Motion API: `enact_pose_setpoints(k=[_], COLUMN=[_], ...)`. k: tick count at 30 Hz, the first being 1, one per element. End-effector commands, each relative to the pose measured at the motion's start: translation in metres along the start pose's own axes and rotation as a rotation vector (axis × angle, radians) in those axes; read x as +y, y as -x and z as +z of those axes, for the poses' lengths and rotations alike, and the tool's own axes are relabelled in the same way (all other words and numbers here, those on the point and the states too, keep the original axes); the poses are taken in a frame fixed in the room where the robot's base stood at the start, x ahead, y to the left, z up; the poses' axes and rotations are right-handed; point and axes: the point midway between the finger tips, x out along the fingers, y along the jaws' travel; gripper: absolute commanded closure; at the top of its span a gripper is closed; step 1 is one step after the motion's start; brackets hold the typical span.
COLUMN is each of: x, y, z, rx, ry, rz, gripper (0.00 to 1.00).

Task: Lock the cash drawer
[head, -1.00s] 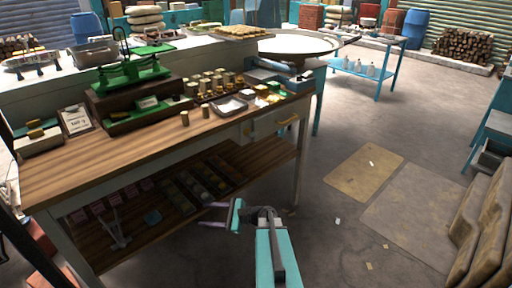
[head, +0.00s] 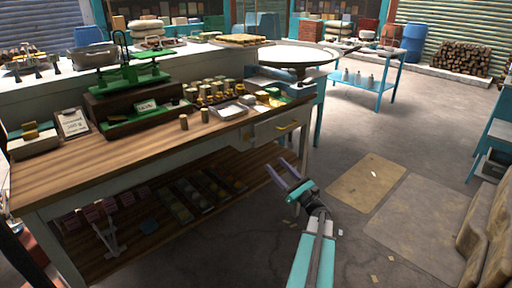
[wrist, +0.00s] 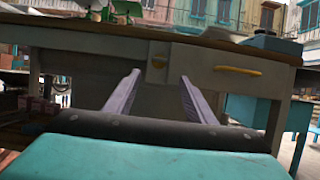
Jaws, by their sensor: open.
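The cash drawer (head: 271,130) is a pale front under the right end of the wooden-topped counter, with a yellow bar handle (head: 287,127). It looks closed; a small gap cannot be ruled out. In the wrist view the drawer front (wrist: 205,62) and its yellow handle (wrist: 238,71) face me. A small brass-coloured fitting (wrist: 157,64), perhaps the lock, sits left of the drawer front; its exact state is unclear. My gripper (head: 276,164) is open and empty, in front of and below the drawer. In the wrist view its two fingers (wrist: 160,76) point toward the fitting, apparently without touching it.
The counter top (head: 90,170) carries a green scale (head: 130,75), small weights and trays. A lower shelf (head: 160,235) holds boxes and bins. The floor to the right is mostly clear.

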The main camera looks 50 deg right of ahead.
Motion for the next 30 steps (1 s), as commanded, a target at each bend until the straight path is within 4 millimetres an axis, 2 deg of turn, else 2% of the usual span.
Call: enact_pose_setpoints(k=[8, 13, 30], x=[0.000, 0.000, 0.000], y=[-0.003, -0.015, -0.094], z=[-0.001, -0.001, -0.001], rx=[0.001, 0.001, 0.001], ry=[0.001, 0.002, 0.002], rz=[0.001, 0.002, 0.003], gripper=[0.50, 0.50, 0.50])
